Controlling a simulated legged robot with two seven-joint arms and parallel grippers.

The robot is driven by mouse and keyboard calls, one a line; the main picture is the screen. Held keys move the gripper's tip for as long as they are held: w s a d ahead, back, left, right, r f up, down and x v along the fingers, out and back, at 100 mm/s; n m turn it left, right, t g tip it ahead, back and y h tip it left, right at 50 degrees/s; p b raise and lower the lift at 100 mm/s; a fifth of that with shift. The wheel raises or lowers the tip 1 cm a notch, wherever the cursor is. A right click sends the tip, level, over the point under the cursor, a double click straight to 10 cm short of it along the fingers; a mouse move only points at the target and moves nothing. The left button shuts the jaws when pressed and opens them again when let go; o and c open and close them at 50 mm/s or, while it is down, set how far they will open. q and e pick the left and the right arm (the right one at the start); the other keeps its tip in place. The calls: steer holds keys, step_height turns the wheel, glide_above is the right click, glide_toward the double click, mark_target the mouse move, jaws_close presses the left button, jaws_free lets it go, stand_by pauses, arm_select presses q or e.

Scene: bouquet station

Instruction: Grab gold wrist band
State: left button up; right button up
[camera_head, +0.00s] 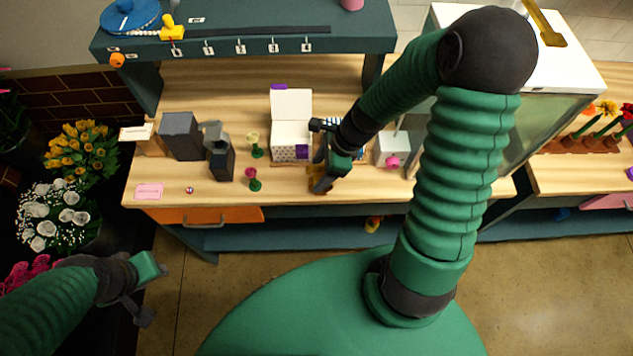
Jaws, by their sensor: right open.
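A small gold-brown item (313,170), which may be the gold wrist band, shows beside the fingers of my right gripper. It is at the bench front, partly hidden by the gripper, and its shape is hard to make out. My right gripper (322,182) is open and reaches down over the wooden bench, just right of a white open box. I cannot tell whether it touches the gold item. My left gripper (150,292) is at the lower left, away from the bench, with its fingers apart and nothing seen between them.
The white box (291,106) stands open on the bench (300,188). A white cube (391,148) is right of my gripper. An orange drawer (211,217) is below. Flower buckets stand at left.

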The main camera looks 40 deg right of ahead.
mark_target(318, 177)
steer(key=shift+w+d+f, duration=0.1)
steer(key=shift+d+f, duration=0.2)
steer(key=shift+f, duration=0.3)
steer(key=shift+w+d+f, duration=0.1)
steer(key=shift+d+f, duration=0.15)
steer(key=shift+f, duration=0.3)
steer(key=x, duration=0.4)
steer(key=shift+s+d+f, duration=0.1)
steer(key=shift+s+d, duration=0.1)
steer(key=shift+d, duration=0.1)
steer(key=shift+w+a+f, duration=0.1)
steer(key=shift+a+f, duration=0.05)
steer(key=shift+a, duration=0.55)
steer(key=shift+c, duration=2.6)
arm_select(q)
steer(key=shift+d+r, duration=0.1)
steer(key=shift+d, duration=0.75)
arm_select(e)
steer(key=shift+d, duration=0.45)
steer(key=c, duration=0.7)
